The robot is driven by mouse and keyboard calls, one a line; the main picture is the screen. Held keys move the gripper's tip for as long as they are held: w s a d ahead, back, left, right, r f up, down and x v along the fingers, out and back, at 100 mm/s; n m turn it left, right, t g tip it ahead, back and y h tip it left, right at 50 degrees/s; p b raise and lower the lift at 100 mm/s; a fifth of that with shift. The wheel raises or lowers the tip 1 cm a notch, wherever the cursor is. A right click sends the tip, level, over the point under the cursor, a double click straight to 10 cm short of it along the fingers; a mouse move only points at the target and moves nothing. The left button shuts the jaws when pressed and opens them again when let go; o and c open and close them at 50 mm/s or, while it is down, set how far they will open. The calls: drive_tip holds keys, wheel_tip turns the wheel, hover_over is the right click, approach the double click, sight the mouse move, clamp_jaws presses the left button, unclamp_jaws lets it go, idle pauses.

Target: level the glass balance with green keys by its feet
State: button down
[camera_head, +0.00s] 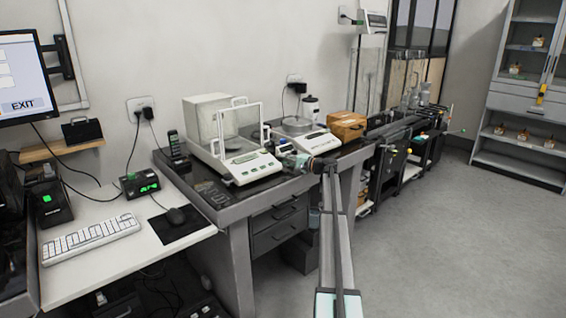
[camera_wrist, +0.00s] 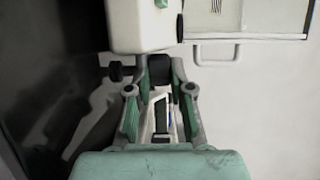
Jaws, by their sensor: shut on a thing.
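The glass balance with green keys (camera_head: 243,168) stands on the dark top of the weighing table, its glass draft shield (camera_head: 222,122) at the back. My gripper (camera_head: 290,160) is low at the balance's right front side. In the wrist view, a corner of the white balance body (camera_wrist: 140,30) with a bit of green shows at the top. My gripper (camera_wrist: 159,78) is there too, its two green-grey fingers shut on a small dark foot (camera_wrist: 159,68) just below that body. The fingers partly hide the foot. I cannot see the level bubble clearly.
A second balance with a round pan (camera_head: 312,140) stands close to the right of my gripper. A brown box (camera_head: 346,126) is beyond it. A black handset (camera_head: 174,144) stands at left. A keyboard (camera_head: 90,238) lies on the lower desk. The floor at right is clear.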

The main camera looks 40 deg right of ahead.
drive_tip(key=shift+w, duration=0.1)
drive_tip(key=c, duration=1)
unclamp_jaws()
drive_tip(key=shift+c, duration=0.2)
drive_tip(key=v, duration=1.2)
